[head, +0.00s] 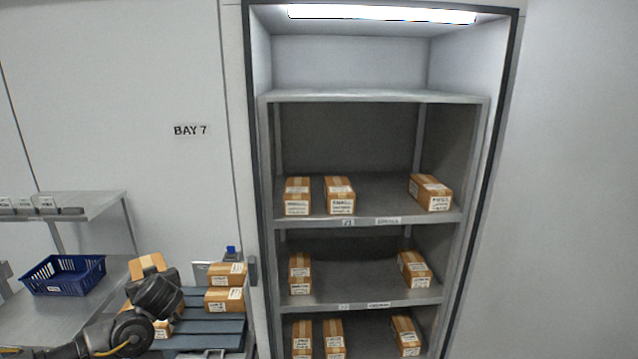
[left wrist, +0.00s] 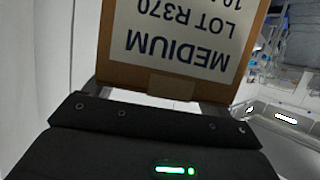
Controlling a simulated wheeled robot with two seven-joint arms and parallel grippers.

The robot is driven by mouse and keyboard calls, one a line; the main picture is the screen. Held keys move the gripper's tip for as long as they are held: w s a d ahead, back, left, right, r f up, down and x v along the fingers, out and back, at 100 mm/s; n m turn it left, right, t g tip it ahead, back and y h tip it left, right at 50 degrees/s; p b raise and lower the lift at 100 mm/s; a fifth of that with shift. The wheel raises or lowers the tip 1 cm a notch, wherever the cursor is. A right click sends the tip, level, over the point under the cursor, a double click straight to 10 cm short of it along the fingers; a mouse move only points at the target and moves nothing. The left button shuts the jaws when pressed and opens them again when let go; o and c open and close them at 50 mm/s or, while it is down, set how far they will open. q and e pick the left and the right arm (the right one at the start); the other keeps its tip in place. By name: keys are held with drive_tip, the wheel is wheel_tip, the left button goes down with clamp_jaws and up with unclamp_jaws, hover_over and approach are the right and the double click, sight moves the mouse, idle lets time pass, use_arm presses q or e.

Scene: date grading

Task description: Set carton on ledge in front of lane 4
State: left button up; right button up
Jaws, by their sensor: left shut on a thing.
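My left gripper (head: 152,275) is shut on a brown carton (head: 146,261) and holds it up over the left end of the grey slatted surface (head: 203,326). In the left wrist view the held carton (left wrist: 188,75) has a white label that reads, upside down, MEDIUM and LOT R370. The gripper and arm hide part of the carton in the head view. I cannot make out a marked lane 4 or its ledge. My right gripper is not in view.
Cartons (head: 224,299) lie on the slatted surface, one partly behind my arm. A blue basket (head: 64,290) stands on the steel table (head: 34,315) at left. A shelf rack (head: 340,216) with several cartons stands in the BAY 7 cabinet. Its middle shelf has a clear centre.

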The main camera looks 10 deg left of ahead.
use_arm(q)
drive_tip(key=s+d+r+m+t+h, duration=0.2)
drive_tip(key=d+r+m+h, duration=0.15)
drive_tip(key=d, duration=0.75)
drive_tip(key=s+d+r+m+t+h, duration=0.1)
drive_tip(key=s+d+r+m+h, duration=0.3)
drive_tip(key=d, duration=0.7)
drive_tip(key=d+r+m+t+h, duration=0.25)
drive_tip(key=d+r, duration=0.25)
drive_tip(key=d, duration=0.6)
wheel_tip(320, 180, down, 13)
drive_tip(key=b, duration=1.3)
drive_tip(key=shift+g, duration=0.35)
drive_tip(key=shift+r, duration=0.15)
